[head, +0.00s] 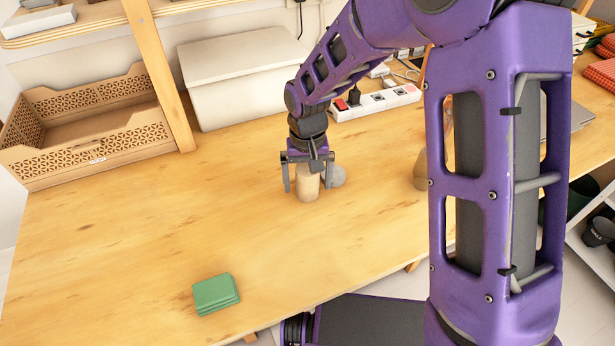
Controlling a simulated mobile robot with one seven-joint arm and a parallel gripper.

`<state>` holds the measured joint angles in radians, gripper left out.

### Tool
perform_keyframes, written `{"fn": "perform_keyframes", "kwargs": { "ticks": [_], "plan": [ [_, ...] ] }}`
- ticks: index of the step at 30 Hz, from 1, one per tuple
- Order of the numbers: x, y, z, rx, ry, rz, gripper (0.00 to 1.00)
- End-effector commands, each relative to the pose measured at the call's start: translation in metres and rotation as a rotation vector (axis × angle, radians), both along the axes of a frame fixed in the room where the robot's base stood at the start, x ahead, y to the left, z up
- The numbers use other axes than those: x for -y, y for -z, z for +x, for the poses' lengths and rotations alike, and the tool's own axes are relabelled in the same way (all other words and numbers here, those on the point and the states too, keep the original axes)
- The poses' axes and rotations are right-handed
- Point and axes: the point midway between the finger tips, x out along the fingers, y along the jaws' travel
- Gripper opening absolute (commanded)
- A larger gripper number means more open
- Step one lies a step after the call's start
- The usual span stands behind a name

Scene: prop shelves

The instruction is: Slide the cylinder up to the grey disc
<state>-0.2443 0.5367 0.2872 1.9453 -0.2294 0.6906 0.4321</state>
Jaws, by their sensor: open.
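A tan wooden cylinder (307,188) stands upright on the wooden table. A flat grey disc (338,177) lies just behind it and to its right.
A green stack (215,293) lies near the table's front edge. A wooden crate (45,165), a white box (250,95) and a power strip (375,104) stand at the back. A tan object (420,172) is partly hidden behind my arm. The table left of my gripper is clear.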

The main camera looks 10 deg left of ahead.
Motion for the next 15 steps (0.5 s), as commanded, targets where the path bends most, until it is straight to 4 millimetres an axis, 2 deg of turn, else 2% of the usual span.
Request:
{"fn": "perform_keyframes", "kwargs": {
  "ticks": [4, 7, 15],
  "plan": [
    [0.000, -0.010, 0.000, 0.002, 0.000, 0.000, 1.00],
    [0.000, -0.026, 0.001, 0.004, 0.001, 0.001, 1.00],
    [0.000, -0.092, 0.001, 0.005, 0.000, 0.001, 1.00]
  ]
}}
